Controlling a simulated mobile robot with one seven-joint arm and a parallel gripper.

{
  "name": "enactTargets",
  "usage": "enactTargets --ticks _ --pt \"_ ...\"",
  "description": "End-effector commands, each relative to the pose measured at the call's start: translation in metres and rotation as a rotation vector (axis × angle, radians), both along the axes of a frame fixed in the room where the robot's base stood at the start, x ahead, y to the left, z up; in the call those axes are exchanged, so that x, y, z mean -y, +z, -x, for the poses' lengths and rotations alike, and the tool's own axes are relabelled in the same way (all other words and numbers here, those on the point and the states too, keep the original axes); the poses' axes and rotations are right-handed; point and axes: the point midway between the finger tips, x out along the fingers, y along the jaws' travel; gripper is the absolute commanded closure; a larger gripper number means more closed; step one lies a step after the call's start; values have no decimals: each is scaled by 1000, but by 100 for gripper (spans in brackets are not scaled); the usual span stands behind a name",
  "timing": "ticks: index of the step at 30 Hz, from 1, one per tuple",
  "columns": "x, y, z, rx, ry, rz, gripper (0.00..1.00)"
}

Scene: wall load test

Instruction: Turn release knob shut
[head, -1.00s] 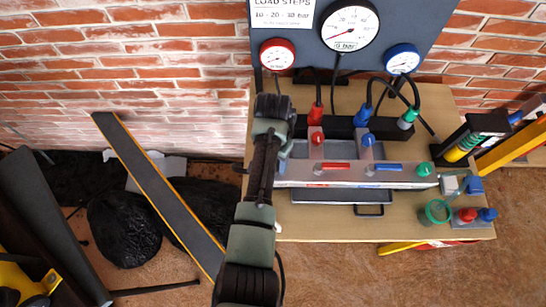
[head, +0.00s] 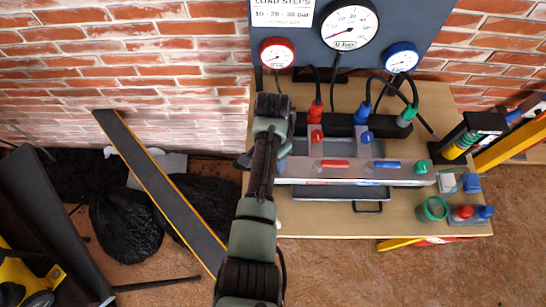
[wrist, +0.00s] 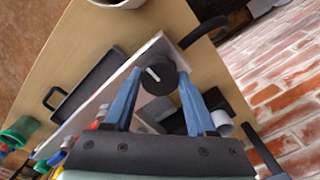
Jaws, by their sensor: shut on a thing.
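The release knob (wrist: 166,74) is a round black knob with a white pointer line, at the end of a pale metal block in the wrist view. The line runs diagonally, towards the upper left in that view. My gripper (wrist: 158,80) has its two blue fingers on opposite sides of the knob and is shut on it. In the head view my arm covers the block's left end, so the knob and fingers are hidden there. The block (head: 300,171) carries a red lever (head: 334,164), a blue lever (head: 386,164) and a green knob (head: 422,167).
A large white gauge (head: 350,26) hangs between a red gauge (head: 277,53) and a blue gauge (head: 402,58). Black hoses drop to coloured fittings behind the block. A grey tray (head: 330,193) lies in front. A green cup (head: 432,209) stands at the bench's right.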

Motion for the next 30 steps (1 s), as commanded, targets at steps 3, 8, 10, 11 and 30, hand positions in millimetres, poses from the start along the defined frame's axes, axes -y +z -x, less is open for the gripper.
enactTargets --ticks 3,8,10,11,30 --pt "1 1 -1 2 -4 -1 36" --pt "0 1 0 1 -2 0 14" --pt "0 0 0 1 -2 0 14" --pt "0 0 0 1 -2 0 14" --pt "0 81 -2 7 -1 0 14"
